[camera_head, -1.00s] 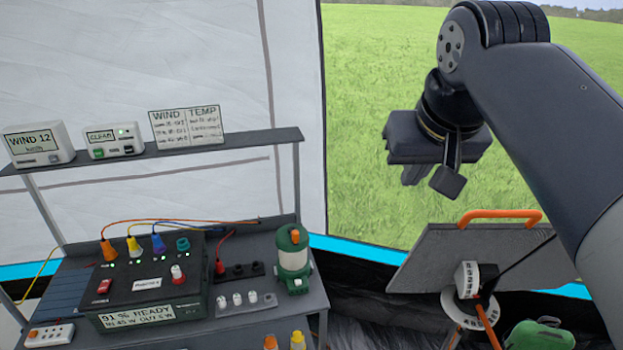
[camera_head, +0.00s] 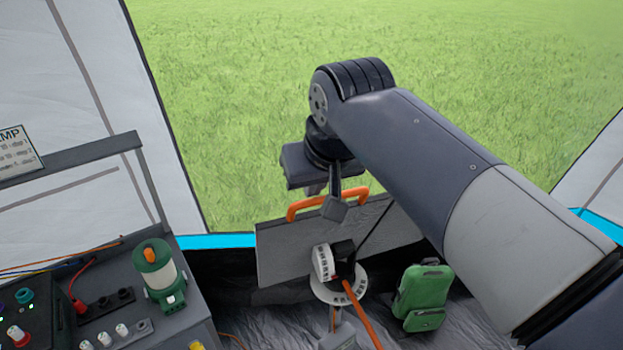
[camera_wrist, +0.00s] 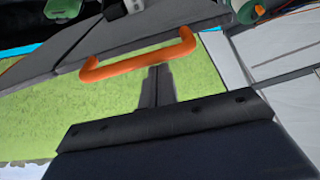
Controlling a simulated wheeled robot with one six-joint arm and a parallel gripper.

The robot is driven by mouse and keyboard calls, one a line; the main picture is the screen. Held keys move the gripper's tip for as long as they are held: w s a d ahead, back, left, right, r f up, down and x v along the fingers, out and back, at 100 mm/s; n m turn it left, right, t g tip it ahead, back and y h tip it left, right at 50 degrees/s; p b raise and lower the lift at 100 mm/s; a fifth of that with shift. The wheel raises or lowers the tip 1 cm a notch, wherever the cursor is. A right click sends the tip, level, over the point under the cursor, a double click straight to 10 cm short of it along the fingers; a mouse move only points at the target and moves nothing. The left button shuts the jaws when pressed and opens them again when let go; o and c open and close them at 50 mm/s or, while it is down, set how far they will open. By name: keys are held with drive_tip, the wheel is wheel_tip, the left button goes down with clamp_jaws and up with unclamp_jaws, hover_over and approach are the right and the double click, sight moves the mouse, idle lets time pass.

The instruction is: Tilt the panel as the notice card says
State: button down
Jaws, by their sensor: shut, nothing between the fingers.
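The panel (camera_head: 283,250) is a flat grey board with an orange handle (camera_head: 294,211) on its top edge, and it leans at a slant. In front of it are a white marked drum (camera_head: 322,263), a white marked dial ring (camera_head: 327,293) and an orange lever (camera_head: 360,312). My gripper (camera_head: 316,189) hangs over the panel's top edge, close to the handle in the picture. In the wrist view its shut, empty fingers (camera_wrist: 156,84) point toward the orange handle (camera_wrist: 135,62), apparently apart from it.
A green case (camera_head: 424,297) stands right of the dial. At the left, a workbench holds a green lantern (camera_head: 160,276), sockets and cables (camera_head: 77,300), below a grey shelf (camera_head: 85,158). Tent walls flank the open grass. Space above the panel is clear except for my arm.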

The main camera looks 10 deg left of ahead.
drive_tip(key=s+f+b, duration=0.1)
drive_tip(key=b, duration=0.1)
drive_tip(key=shift+s+d+b, duration=0.1)
drive_tip(key=shift+d+b, duration=0.3)
drive_tip(key=s+d+f+t+y+b, duration=0.2)
drive_tip(key=s+b, duration=0.4)
drive_tip(key=b, duration=0.5)
drive_tip(key=shift+s+d+f+t+b, duration=0.35)
drive_tip(key=shift+d+f+t, duration=0.45)
drive_tip(key=shift+d, duration=0.45)
drive_tip(key=shift+r, duration=0.1)
wheel_tip(320, 180, up, 3)
drive_tip(key=w+a+p, duration=0.2)
drive_tip(key=w+p, duration=0.1)
drive_tip(key=v, duration=0.9)
drive_tip(key=shift+s+d+b, duration=0.35)
drive_tip(key=shift+d, duration=0.05)
